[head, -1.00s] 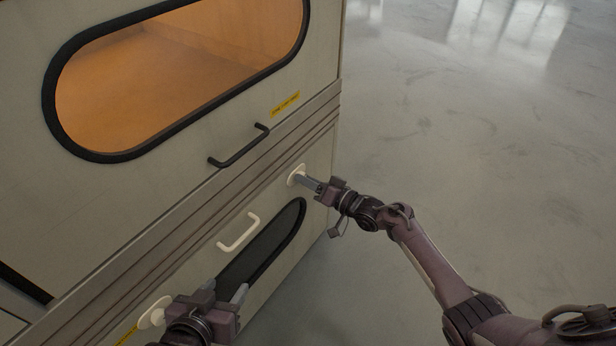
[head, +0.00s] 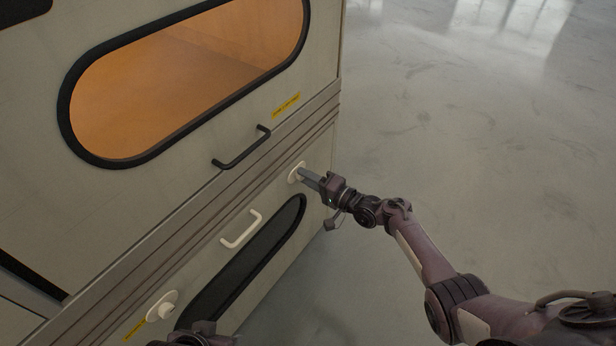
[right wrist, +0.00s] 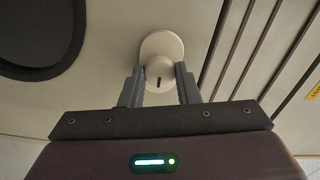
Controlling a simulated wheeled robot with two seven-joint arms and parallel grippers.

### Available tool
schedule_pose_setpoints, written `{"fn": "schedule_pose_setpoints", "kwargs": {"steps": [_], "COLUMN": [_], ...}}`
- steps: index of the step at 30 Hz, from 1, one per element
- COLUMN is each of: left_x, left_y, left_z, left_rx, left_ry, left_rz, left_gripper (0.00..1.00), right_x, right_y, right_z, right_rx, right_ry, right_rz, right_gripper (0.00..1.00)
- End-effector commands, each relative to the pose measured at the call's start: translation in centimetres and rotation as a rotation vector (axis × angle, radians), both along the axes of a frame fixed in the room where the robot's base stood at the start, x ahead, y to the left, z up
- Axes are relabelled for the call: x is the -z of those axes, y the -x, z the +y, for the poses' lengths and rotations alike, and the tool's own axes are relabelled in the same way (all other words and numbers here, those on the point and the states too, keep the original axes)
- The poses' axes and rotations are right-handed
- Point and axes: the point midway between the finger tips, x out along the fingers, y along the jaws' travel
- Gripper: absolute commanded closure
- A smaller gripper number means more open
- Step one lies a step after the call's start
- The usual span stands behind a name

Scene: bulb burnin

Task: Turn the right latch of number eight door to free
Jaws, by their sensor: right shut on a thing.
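The lower door (head: 262,232) has a cream handle, a dark oval window and a round cream latch at each upper end. My right gripper (head: 304,174) is shut on the right latch (head: 294,172). In the right wrist view the latch (right wrist: 161,48) is a round plate with a knob between the two fingers (right wrist: 160,80), and a short dark mark shows on the knob. The left latch (head: 162,306) stands free. My left gripper (head: 195,338) is at the bottom edge, mostly cut off, below the left latch and apart from it. No door number is readable.
The upper door has a dark handle (head: 241,148), an orange-lit oval window (head: 185,75) and a yellow label (head: 286,105). A ribbed rail (head: 200,205) runs between the doors. Open grey floor (head: 460,120) lies to the right of the cabinet.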

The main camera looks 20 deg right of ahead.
Motion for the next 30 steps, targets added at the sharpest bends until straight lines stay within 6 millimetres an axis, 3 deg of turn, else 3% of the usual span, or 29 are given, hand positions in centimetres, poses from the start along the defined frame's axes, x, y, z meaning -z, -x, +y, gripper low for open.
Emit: {"fn": "schedule_pose_setpoints", "kwargs": {"steps": [14,15,19,30], "left_x": [0.11,0.12,0.08,-0.29], "left_y": [0.05,0.04,-0.06,-0.13], "left_z": [0.15,0.15,0.13,0.16], "left_rx": [-0.003,-0.003,-0.003,-0.004], "left_ry": [-0.004,-0.004,-0.004,-0.005], "left_rz": [0.007,0.007,0.004,0.005], "left_gripper": [0.49,0.49,0.49,0.49], "right_x": [0.02,0.02,0.02,-0.02], "right_y": [-0.01,0.0,0.01,0.52], "right_z": [-0.04,-0.03,-0.04,-0.46], "right_rx": [0.0,0.0,0.0,0.001], "right_ry": [-0.011,-0.011,-0.01,-0.009], "right_rz": [0.01,0.01,0.009,0.009], "right_gripper": [1.0,0.67,0.5,0.49]}}
